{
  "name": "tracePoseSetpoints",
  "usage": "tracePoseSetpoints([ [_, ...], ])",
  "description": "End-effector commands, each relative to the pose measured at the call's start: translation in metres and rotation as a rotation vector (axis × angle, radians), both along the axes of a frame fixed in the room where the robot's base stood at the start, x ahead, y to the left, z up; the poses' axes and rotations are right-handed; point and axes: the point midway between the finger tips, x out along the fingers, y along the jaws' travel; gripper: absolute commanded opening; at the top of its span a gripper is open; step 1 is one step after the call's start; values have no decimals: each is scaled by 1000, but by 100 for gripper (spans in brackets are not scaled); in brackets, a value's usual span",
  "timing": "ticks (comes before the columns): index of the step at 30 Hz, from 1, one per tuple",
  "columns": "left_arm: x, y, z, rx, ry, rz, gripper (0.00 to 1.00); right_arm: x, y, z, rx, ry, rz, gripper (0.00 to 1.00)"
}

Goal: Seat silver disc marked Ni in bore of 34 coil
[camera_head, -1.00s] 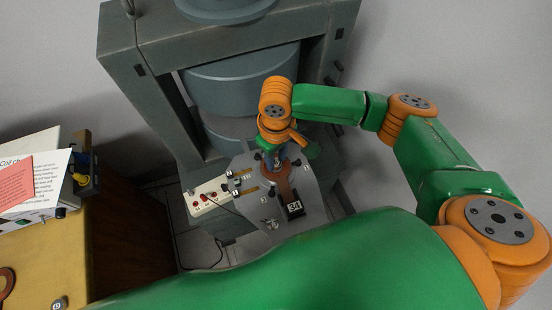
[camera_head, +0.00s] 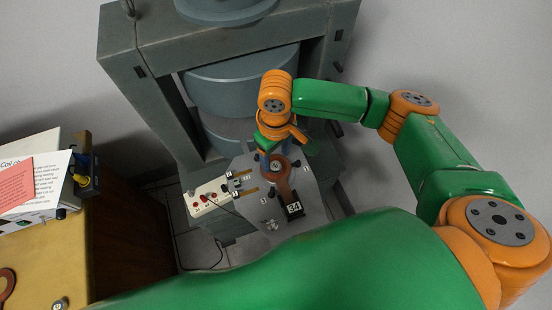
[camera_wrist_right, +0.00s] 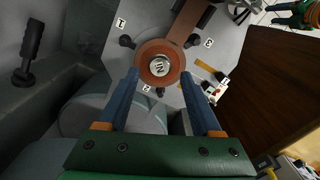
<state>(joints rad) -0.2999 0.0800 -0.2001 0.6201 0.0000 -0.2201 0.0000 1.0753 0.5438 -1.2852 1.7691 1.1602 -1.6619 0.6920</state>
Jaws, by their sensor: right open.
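The copper-coloured 34 coil (camera_head: 283,182) lies on a grey plate, its arm ending in a black block with the "34" label (camera_head: 294,208). The silver disc marked Ni (camera_wrist_right: 159,66) sits within the centre of the coil's ring (camera_wrist_right: 147,77) in the right wrist view, its mark facing up. How deep it sits in the bore I cannot tell. It shows as a small pale spot in the head view (camera_head: 277,164). My right gripper (camera_wrist_right: 160,75) is open, its blue fingers apart on either side of the coil, gripping nothing.
The grey plate (camera_head: 313,194) carries black knobs around the coil. A white switch box (camera_head: 208,198) with a cable stands left of it. The large grey magnet frame (camera_head: 150,75) rises behind. A wooden bench (camera_head: 95,225) with papers is at left.

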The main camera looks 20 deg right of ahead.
Motion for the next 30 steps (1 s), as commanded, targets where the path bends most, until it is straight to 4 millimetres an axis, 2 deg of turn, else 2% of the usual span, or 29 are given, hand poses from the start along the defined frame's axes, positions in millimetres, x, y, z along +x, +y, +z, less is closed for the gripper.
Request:
tracePoseSetpoints([
  [1,0,0,2,0,0,0,50,1,1,17,4,-5,1,66],
  [6,0,0,5,0,0,0,50,1,0,63,2,-4,-1,66],
  [10,0,0,5,0,0,0,50,1,0,85,1,-2,0,66],
  [15,0,0,6,0,0,0,50,0,0,94,0,0,-1,66],
  [30,1,0,6,0,-2,0,50,0,0,93,0,1,-1,66],
])
